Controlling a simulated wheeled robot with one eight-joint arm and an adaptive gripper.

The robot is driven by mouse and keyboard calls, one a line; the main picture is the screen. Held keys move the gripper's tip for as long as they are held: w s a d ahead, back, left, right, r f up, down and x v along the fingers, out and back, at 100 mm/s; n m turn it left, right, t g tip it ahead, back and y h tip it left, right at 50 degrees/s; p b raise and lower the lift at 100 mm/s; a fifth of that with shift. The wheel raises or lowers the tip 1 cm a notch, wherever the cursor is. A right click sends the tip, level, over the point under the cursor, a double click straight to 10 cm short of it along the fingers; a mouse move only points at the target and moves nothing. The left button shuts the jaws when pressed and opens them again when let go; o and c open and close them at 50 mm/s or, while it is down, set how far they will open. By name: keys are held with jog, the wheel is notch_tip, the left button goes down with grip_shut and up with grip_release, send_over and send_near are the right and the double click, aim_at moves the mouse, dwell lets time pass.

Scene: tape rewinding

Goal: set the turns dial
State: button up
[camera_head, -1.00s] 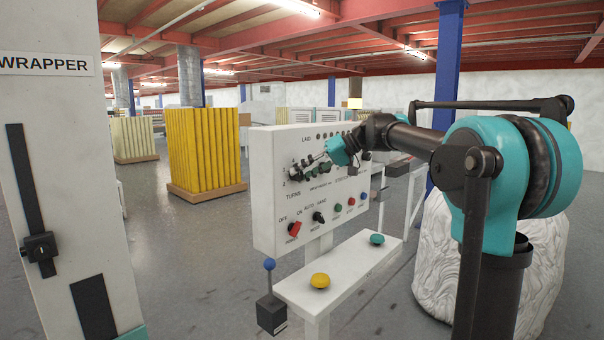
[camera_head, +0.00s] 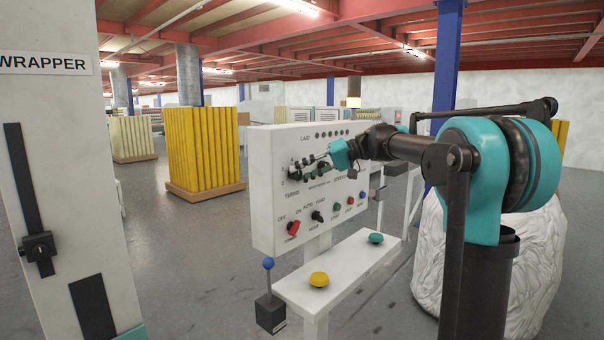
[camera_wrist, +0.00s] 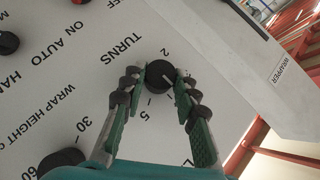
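The turns dial (camera_wrist: 160,74) is a small round black knob on the white panel, beside the word TURNS. A pale line shows on its face; which number it points to is hard to tell. The numbers 2, 5 and others stand around it in the wrist view. My gripper (camera_wrist: 161,76) has one fingertip on each side of the dial, very close to it. The fingers are apart, and I cannot tell whether they touch the knob.
The white control panel (camera_head: 268,205) also carries a red switch (camera_head: 293,228), a mode knob (camera_head: 317,216) and several coloured buttons. Another black knob (camera_wrist: 60,162) is close to my left finger. A shelf with yellow (camera_head: 319,279) and green (camera_head: 376,238) buttons lies below.

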jog(key=o, duration=0.4)
jog(key=v, duration=1.2)
jog(key=shift+f, duration=0.1)
jog(key=s+d+f+m+t+h, duration=0.15)
jog(key=s+f+h, duration=0.3)
jog(key=f, duration=1.05)
jog(key=s+d+f+m+t+h, duration=0.1)
jog(key=s+d+f+h, duration=0.2)
jog(key=s+f, duration=0.5)
jog(key=s+d+f+m+t+h, duration=0.1)
jog(key=s+d+f, duration=0.4)
jog(key=f, duration=0.8)
jog(key=s+d+f+m+t+h, duration=0.1)
jog(key=s+d+f+h, duration=0.3)
jog(key=s+f, duration=0.6)
jog(key=shift+s+d+f+m+h, duration=0.3)
jog(key=shift+s+d+m+h, duration=0.05)
jog(key=shift+s+d+m, duration=0.2)
